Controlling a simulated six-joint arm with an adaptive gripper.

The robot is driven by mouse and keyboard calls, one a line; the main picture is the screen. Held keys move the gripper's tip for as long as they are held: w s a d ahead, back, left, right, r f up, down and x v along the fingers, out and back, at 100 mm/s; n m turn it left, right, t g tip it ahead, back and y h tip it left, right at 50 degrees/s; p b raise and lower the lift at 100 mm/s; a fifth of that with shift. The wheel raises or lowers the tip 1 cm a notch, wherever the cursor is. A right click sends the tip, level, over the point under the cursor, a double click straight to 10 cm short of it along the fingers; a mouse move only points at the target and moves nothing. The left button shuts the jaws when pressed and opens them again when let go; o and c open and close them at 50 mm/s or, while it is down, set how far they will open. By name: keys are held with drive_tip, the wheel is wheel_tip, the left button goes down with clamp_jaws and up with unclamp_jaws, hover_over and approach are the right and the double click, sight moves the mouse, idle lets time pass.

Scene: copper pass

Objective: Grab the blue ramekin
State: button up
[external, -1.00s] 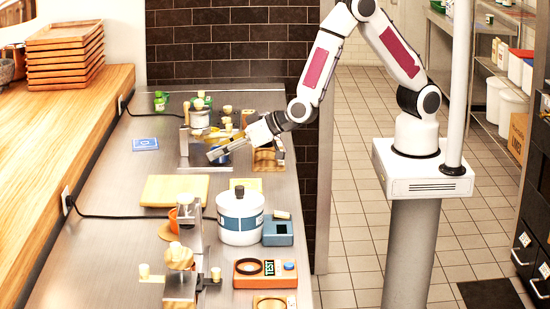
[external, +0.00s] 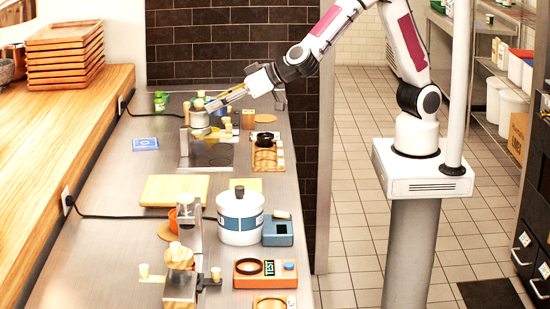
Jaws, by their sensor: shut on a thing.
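My gripper (external: 213,103) is at the far end of the steel counter, above and beside a silver-topped machine with pale knobs (external: 199,118). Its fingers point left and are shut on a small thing. That thing is too small and too mixed with the clutter behind it to name. I cannot make out a blue ramekin clearly. A small black round dish (external: 265,137) sits on a wooden holder (external: 267,158) right of the machine.
A white pot (external: 240,219) with a blue band, a blue-grey box (external: 277,230) and an orange device (external: 265,274) stand nearer. A cutting board (external: 175,189) and a blue card (external: 145,144) lie on the counter (external: 125,215). Green items (external: 161,100) stand at the back.

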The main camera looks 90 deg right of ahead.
drive_tip(key=shift+r, duration=1.65)
drive_tip(key=shift+a, duration=0.1)
